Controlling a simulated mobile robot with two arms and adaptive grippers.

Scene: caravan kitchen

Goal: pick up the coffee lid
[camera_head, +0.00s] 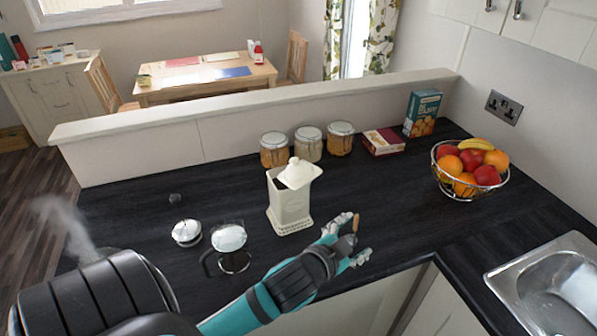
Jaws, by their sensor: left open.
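A cream canister (289,207) stands on the dark worktop, left of centre. Its cream lid (298,173) sits askew on top, and a dark gap shows beside it. A glass coffee press (231,255) with a dark handle stands to its left. A round metallic lid (187,232) lies on the worktop left of the press. I cannot tell for certain which of the two lids is the coffee lid. My left gripper (354,241) is open, near the worktop's front edge, right of the canister and apart from both lids. A small brown piece shows at its fingers. My right gripper is not in view.
Several glass jars (309,144), a flat box (383,142) and an upright box (422,113) stand along the back. A wire fruit bowl (440,178) is at the right, above the sink (553,292). Worktop between canister and bowl is clear. A low wall (250,104) runs behind.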

